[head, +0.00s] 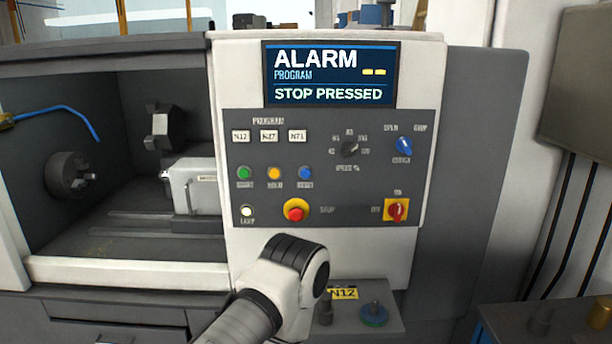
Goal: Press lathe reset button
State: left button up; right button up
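The lathe's control panel (340,165) faces me. Its blue round button (305,173) is at the right end of a row of three, with a small blurred label below that seems to read RESET. A yellow button (274,174) and a green button (244,173) are to its left. The screen (331,76) reads ALARM, PROGRAM, STOP PRESSED. A red stop button (296,210) on a yellow base is below the row. A white and black link of one of my arms rises in front of the lower panel. Neither gripper shows.
The lathe's open bay (130,215) with its chuck (70,175) is at the left. A red and yellow rotary switch (397,210) and a blue selector (404,146) are on the panel's right.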

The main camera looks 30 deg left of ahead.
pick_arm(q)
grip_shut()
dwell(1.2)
